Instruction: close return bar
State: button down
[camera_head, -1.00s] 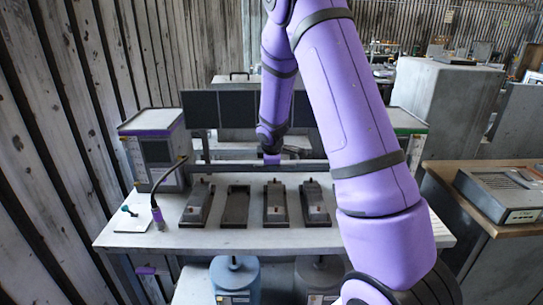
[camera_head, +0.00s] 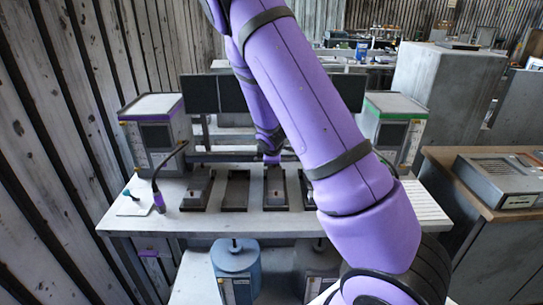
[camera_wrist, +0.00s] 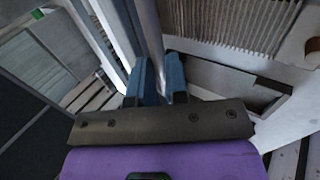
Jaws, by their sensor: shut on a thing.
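The return bar (camera_head: 222,157) is a long dark rail running across the back of the workbench, behind the row of trays. My gripper (camera_head: 272,158) is at the bar, below the dark screens, with its fingers too small to make out in the head view. In the wrist view my gripper (camera_wrist: 157,82) shows two blue fingers close together, shut on a pale grey bar (camera_wrist: 150,38) that runs up between them. My own arm hides the right part of the bar in the head view.
Several dark trays (camera_head: 237,190) stand in a row on the bench (camera_head: 255,222). Grey boxes stand at its left (camera_head: 157,132) and right (camera_head: 397,132) ends. A cable with a purple-ended tool (camera_head: 158,200) is at the left. Blue (camera_head: 236,262) and grey drums stand below.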

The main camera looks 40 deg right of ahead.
jog(key=shift+s+a+f+t+h, duration=0.15)
jog(key=shift+f+t+h, duration=0.15)
jog(key=shift+f, duration=0.25)
jog(key=shift+s+a+f+t+h, duration=0.1)
jog(key=shift+s+f+t+h, duration=0.1)
jog(key=shift+f+t, duration=0.3)
jog(key=shift+s+a+f+t+h, duration=0.1)
jog(key=shift+s+f+t+h, duration=0.15)
jog(key=shift+f, duration=1.1)
jog(key=shift+s+a+f, duration=0.1)
jog(key=shift+f, duration=0.05)
jog(key=c, duration=1.1)
grip_release()
jog(key=shift+s+a+r, duration=0.15)
jog(key=shift+a+r, duration=0.05)
jog(key=shift+r, duration=0.1)
jog(key=v, duration=1)
jog(key=shift+s, duration=0.1)
